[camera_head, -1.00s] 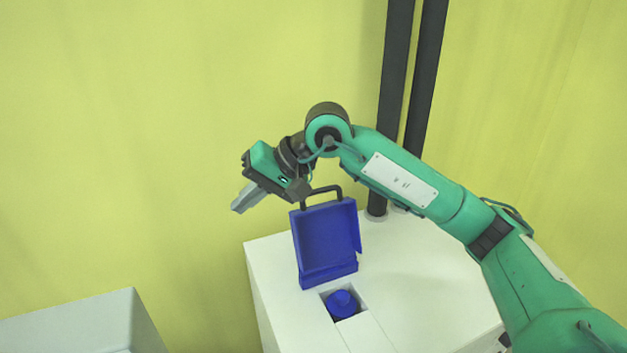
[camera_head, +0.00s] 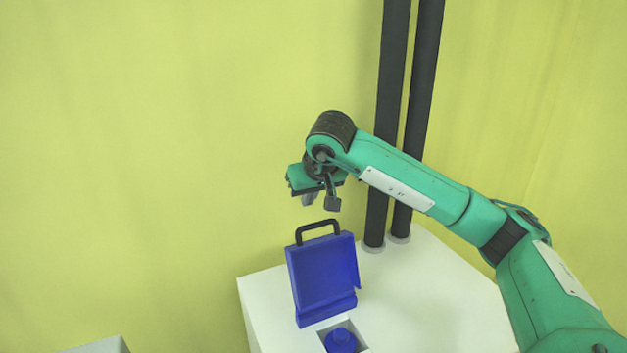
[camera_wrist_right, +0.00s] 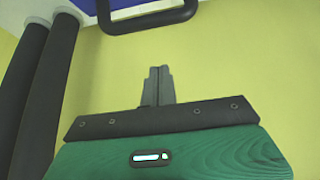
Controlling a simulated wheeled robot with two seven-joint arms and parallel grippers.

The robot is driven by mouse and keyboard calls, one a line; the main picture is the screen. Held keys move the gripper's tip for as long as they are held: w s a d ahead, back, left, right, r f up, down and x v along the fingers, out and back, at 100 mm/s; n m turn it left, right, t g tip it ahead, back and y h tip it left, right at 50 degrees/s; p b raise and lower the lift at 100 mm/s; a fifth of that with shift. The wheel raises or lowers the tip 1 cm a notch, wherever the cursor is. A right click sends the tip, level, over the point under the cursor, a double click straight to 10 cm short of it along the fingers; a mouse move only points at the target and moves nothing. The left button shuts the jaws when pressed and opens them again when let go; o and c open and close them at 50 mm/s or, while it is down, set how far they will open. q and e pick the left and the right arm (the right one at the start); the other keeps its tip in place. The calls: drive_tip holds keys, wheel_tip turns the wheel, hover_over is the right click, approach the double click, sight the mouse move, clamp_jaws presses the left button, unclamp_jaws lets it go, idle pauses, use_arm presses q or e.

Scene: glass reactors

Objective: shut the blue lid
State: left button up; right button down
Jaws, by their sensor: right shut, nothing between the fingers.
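The blue lid (camera_head: 323,275) stands raised on the white cabinet, with a dark handle (camera_head: 317,229) on its top edge. In the right wrist view the handle (camera_wrist_right: 150,22) and a strip of the blue lid (camera_wrist_right: 130,4) show at the top edge. My right gripper (camera_head: 320,203) is above the lid and its handle, apart from both. In the right wrist view the fingers (camera_wrist_right: 158,78) are together with nothing between them. My left gripper is not in view.
A blue round cap (camera_head: 340,341) sits in a recess in front of the lid. The white cabinet top (camera_head: 430,295) is clear to the right. Two dark vertical pipes (camera_head: 390,130) rise behind it. A pale box edge (camera_head: 98,346) shows at the lower left.

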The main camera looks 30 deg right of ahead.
drive_tip(key=s+f+p, duration=0.2)
drive_tip(key=shift+s+a+f, duration=0.1)
drive_tip(key=shift+s+f, duration=0.25)
drive_tip(key=shift+f, duration=0.05)
idle(0.3)
